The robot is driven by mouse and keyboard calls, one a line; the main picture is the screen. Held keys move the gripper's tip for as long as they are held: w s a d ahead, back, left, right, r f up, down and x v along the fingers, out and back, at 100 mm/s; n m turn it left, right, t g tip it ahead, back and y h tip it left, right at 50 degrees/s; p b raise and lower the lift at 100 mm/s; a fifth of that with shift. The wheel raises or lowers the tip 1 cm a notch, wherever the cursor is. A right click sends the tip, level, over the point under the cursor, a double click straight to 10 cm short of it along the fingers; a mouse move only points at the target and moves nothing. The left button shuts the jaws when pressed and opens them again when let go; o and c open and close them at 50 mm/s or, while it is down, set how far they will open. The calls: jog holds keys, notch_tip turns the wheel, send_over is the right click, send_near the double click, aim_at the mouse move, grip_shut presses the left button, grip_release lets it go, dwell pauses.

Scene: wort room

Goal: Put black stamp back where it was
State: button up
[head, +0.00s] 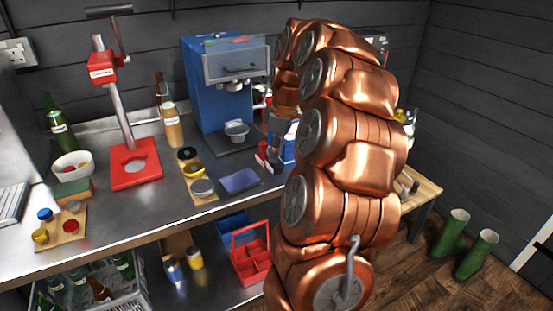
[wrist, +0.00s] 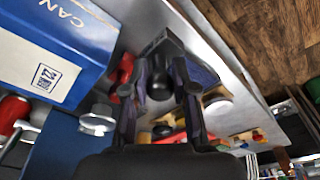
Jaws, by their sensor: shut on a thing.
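My gripper (wrist: 157,88) is shut on a dark, round-ended thing, apparently the black stamp (wrist: 160,82), which shows between its two fingers in the wrist view. A dark blue pad (head: 239,181) lies flat on the bench, left of my gripper. A red item (head: 262,158) stands close by the gripper.
A wooden board with lids (head: 203,188) and a red bottle capper (head: 136,166) are farther left. In the wrist view a blue-and-white box (wrist: 60,35) is close at left.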

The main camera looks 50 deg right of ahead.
jog(key=shift+f+p, duration=0.3)
jog(key=shift+f, duration=1.2)
jog(key=shift+f, duration=0.15)
jog(key=o, duration=0.9)
jog(key=shift+s+d+r+b, duration=0.2)
jog(key=shift+s+r, duration=0.1)
jog(key=shift+r, duration=1.75)
jog(key=shift+s+d+r+b, duration=0.1)
jog(key=shift+s+r+b, duration=0.15)
jog(key=shift+r, duration=1.75)
jog(key=shift+s+d+r+b, duration=0.1)
jog(key=shift+s+r+b, duration=0.15)
jog(key=shift+r, duration=1.8)
